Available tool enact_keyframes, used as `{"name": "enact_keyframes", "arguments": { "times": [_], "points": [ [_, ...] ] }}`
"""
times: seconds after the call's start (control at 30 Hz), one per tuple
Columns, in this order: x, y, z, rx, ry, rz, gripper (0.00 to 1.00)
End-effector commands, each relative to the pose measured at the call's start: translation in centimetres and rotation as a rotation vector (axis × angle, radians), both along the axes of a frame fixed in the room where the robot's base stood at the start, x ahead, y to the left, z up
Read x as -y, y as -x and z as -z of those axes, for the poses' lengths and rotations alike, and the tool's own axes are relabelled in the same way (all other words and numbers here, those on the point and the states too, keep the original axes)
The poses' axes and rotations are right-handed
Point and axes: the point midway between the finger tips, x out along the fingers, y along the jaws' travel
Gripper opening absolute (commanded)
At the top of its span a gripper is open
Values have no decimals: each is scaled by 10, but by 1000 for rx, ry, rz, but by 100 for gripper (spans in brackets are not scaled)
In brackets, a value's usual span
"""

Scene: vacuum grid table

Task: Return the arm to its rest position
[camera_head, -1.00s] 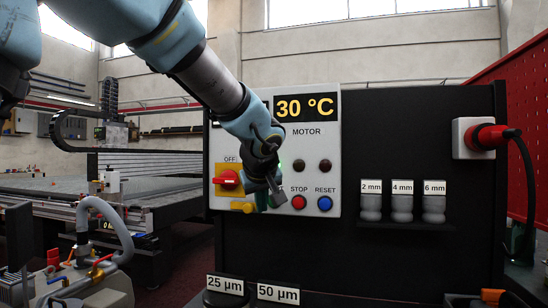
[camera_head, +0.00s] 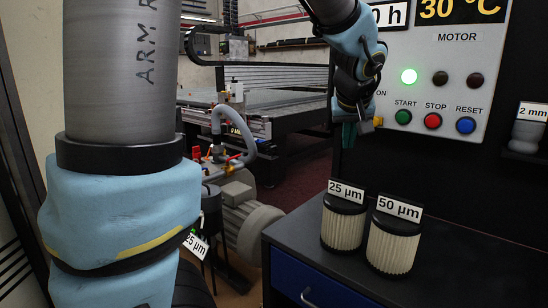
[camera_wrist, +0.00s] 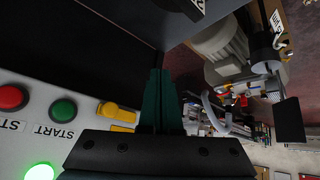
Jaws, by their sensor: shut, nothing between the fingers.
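My gripper (camera_head: 349,134) hangs from my arm in the upper middle of the head view, beside the left edge of the control panel (camera_head: 389,92). It points down, just left of the START button. In the wrist view my gripper's dark green fingers (camera_wrist: 160,72) are together with nothing between them. A large grey and blue link of my arm fills the left of the head view. The green lamp (camera_head: 408,76) above START is lit.
Two filters, 25 µm (camera_head: 343,226) and 50 µm (camera_head: 391,247), stand on the dark cabinet top (camera_head: 470,270) below my gripper. A vacuum pump (camera_head: 250,225) with a grey hose stands on the floor to the left. The grid table (camera_head: 285,115) lies behind.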

Motion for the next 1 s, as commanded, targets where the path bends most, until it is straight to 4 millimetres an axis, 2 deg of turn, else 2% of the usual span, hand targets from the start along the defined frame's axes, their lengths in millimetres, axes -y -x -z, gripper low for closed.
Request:
{"name": "enact_keyframes", "arguments": {
  "times": [0.03, 0.2, 0.4, 0.5, 0.6, 0.7, 0.83, 1.0],
  "points": [
    [-29, -3, 9, -38, -34, -20, 0],
    [-106, 7, 49, -167, -123, -30, 0],
    [-185, 41, 85, -320, -172, -36, 0],
    [-216, 62, 99, -386, -176, -37, 0],
    [-237, 82, 109, -436, -172, -34, 0],
    [-250, 97, 115, -469, -165, -31, 0],
    [-257, 106, 120, -489, -161, -27, 0],
    [-258, 107, 121, -491, -162, -23, 0]
  ]
}}
